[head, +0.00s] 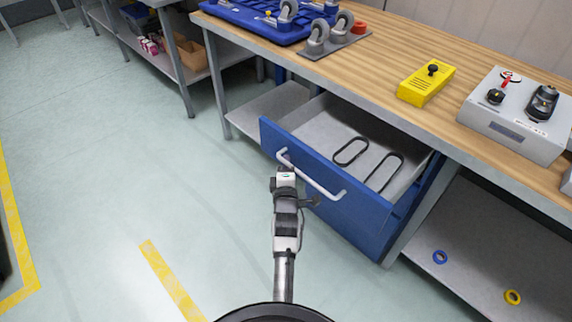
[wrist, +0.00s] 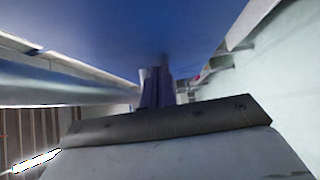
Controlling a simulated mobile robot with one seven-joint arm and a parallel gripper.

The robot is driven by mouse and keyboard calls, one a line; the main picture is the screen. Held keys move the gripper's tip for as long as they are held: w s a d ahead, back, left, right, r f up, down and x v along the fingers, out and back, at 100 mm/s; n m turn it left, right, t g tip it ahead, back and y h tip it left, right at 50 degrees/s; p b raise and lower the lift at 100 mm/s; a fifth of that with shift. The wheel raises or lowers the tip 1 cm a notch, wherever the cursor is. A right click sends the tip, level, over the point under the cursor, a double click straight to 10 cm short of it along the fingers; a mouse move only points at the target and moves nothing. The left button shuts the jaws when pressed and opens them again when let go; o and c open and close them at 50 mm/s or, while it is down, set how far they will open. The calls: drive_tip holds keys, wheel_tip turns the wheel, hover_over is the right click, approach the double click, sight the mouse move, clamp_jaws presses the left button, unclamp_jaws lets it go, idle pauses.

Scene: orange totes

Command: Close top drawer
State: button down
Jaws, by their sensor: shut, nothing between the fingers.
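The blue top drawer (head: 338,190) under the wooden workbench stands pulled out in the head view. Its grey inside holds two black oval loops (head: 351,151). A pale bar handle (head: 317,180) runs across its front. My gripper (head: 284,166) is at the left end of the handle, close to the drawer front, and it looks shut and empty. In the wrist view the blue drawer front (wrist: 150,40) fills the top, and the handle (wrist: 60,84) shows at the left. The fingertips (wrist: 156,85) are close to the blue face; I cannot tell whether they touch it.
The wooden bench top (head: 395,55) carries a yellow box (head: 426,84), a grey control box (head: 515,115) and a blue cart with wheels (head: 265,20). A low shelf (head: 470,250) at the right holds a blue and a yellow ring.

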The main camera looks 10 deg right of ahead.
sight(338, 137)
drive_tip(key=w+d+b, duration=0.5)
drive_tip(key=d+b, duration=0.1)
drive_tip(key=b, duration=0.2)
drive_tip(key=w+d+b, duration=0.5)
drive_tip(key=d+b, duration=0.2)
drive_tip(key=w+d+b, duration=0.5)
drive_tip(key=d+b, duration=0.2)
drive_tip(key=b, duration=0.1)
drive_tip(key=shift+w+f+b, duration=0.2)
drive_tip(key=shift+w+b, duration=0.05)
drive_tip(key=shift+b, duration=0.1)
drive_tip(key=shift+w+d+r+b, duration=0.2)
drive_tip(key=shift+w+d+b, duration=0.1)
drive_tip(key=shift+d+r, duration=0.1)
drive_tip(key=shift+r, duration=0.05)
